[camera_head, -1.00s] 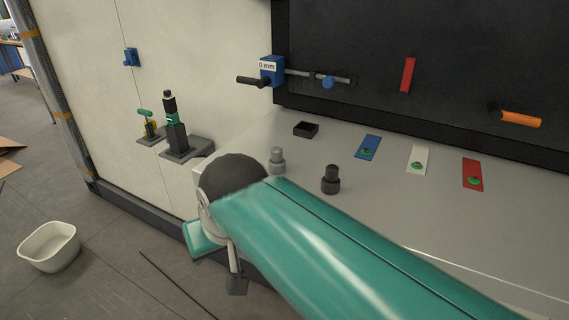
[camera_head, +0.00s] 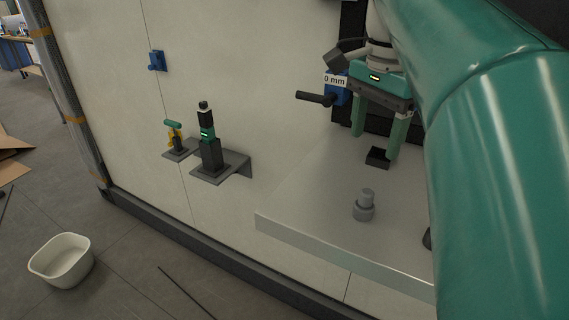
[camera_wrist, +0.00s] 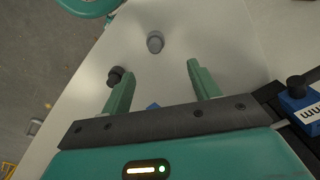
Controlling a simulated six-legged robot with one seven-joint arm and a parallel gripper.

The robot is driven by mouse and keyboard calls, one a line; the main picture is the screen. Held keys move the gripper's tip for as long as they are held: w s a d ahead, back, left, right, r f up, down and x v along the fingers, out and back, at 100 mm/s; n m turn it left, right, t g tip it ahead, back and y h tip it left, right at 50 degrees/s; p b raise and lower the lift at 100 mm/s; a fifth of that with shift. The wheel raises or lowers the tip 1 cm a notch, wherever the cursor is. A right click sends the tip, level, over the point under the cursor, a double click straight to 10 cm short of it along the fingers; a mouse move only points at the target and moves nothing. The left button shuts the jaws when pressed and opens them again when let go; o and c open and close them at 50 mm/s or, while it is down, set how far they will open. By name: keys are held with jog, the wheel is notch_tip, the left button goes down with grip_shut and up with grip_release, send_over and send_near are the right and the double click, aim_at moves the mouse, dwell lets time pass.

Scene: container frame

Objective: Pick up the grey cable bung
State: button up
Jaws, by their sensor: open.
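The grey cable bung (camera_head: 364,205) stands upright on the pale grey bench top (camera_head: 300,205), near its left end in the head view. In the wrist view the bung (camera_wrist: 155,42) lies beyond the fingertips, roughly between their lines, and apart from both. My gripper (camera_head: 375,146) is open and empty, with its fingers pointing down above the bench, farther back than the bung. The gripper also shows in the wrist view (camera_wrist: 156,76). A darker bung (camera_wrist: 115,76) shows beside the left fingertip there. In the head view my arm hides most of it.
A small black box (camera_head: 377,157) sits on the bench close to my fingers. A blue block with a black handle (camera_head: 316,97) is on the wall behind. A black and green device (camera_head: 208,140) stands on a left shelf. A white tub (camera_head: 62,260) is on the floor.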

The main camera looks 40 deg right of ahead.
aim_at(369, 192)
jog(key=f, duration=0.7)
jog(key=shift+s+f, duration=0.3)
jog(key=shift+s, duration=0.05)
jog(key=shift+s+a+f, duration=0.1)
jog(key=shift+s+f, duration=0.1)
notch_tip(369, 192, down, 4)
jog(key=shift+f, duration=0.2)
jog(key=shift+w+f, duration=0.1)
jog(key=shift+f, duration=0.35)
jog(key=shift+c, duration=0.2)
jog(key=c, duration=1)
